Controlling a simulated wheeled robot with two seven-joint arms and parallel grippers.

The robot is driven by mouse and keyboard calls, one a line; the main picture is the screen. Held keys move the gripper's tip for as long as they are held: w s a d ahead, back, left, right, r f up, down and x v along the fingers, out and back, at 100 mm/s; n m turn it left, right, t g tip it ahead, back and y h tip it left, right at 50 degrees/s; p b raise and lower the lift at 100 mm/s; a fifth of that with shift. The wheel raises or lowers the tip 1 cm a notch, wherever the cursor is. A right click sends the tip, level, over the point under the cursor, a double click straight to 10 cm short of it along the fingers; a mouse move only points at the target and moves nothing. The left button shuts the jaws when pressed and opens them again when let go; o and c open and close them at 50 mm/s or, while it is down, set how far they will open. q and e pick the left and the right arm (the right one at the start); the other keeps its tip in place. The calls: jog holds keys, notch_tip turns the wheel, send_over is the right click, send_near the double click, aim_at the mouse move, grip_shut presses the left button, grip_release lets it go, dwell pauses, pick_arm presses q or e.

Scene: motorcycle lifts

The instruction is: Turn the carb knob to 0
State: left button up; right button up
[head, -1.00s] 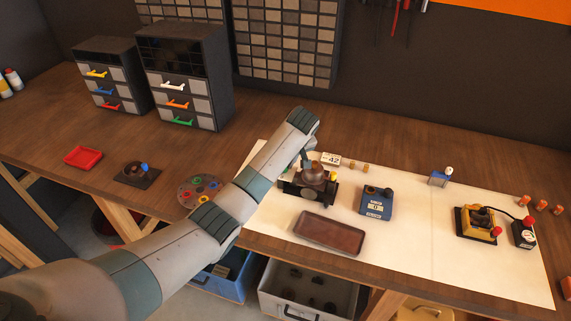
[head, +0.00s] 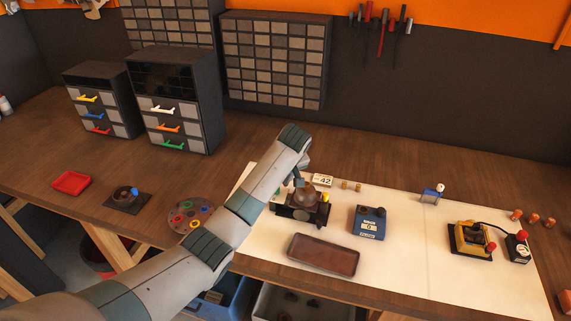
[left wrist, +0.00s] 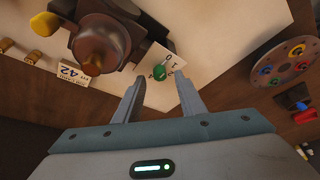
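The carburetor (head: 303,206), a dark body with a brown dome and a yellow knob, sits on the white mat (head: 400,250). It also shows at the upper left of the left wrist view (left wrist: 103,45). The small green carb knob (left wrist: 159,72) stands beside it on a white dial plate (left wrist: 160,60) with black marks; a 0 shows, but I cannot read the knob's setting. My left gripper (left wrist: 160,78) is open, its fingertips on either side of the green knob. Contact is not clear. My right gripper is not in view.
A 42 card (head: 323,180) and brass pieces (head: 351,186) lie behind the carburetor. A brown tray (head: 323,255) lies in front, a blue box (head: 368,222) to the right. A round disc with coloured rings (head: 190,215) is left of the mat. Drawer cabinets (head: 177,105) stand at the back left.

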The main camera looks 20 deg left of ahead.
pick_arm(q)
jog(key=v, duration=1.5)
jog(key=shift+r+p, duration=0.25)
jog(key=shift+p, duration=0.05)
jog(key=shift+s+d, duration=0.1)
jog(key=shift+d, duration=0.05)
